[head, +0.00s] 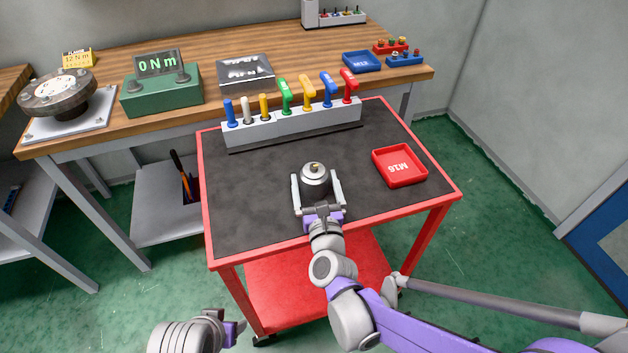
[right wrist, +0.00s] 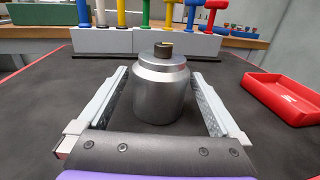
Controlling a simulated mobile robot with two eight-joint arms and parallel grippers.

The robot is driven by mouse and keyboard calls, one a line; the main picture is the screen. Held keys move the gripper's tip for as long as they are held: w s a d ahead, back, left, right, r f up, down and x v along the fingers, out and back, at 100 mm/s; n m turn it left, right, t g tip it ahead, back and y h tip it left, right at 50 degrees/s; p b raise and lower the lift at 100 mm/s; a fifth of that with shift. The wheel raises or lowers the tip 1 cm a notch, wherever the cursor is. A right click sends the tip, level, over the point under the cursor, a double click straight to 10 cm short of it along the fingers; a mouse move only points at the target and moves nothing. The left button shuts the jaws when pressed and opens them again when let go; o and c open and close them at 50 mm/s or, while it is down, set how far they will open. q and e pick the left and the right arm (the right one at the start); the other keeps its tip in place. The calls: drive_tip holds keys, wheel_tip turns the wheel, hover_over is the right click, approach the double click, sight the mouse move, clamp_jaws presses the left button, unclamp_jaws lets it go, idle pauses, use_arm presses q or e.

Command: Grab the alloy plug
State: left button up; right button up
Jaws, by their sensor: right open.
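My right gripper (head: 318,190) is open, with one finger on each side of the plug. In the right wrist view the plug (right wrist: 161,85) stands between the two fingers (right wrist: 160,95), with visible gaps on both sides. My left gripper (head: 236,330) is low at the bottom edge of the head view, away from the cart top; its fingers are mostly hidden.
A grey rack (head: 290,128) with several coloured tools stands along the cart's back edge. A red M16 tray (head: 399,166) lies to the right of the plug. The wooden bench (head: 210,65) behind holds a green torque display (head: 160,85) and a round fixture (head: 60,98). The cart's left side is clear.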

drive_tip(key=shift+w, duration=0.5)
drive_tip(key=shift+s, duration=0.1)
clamp_jaws()
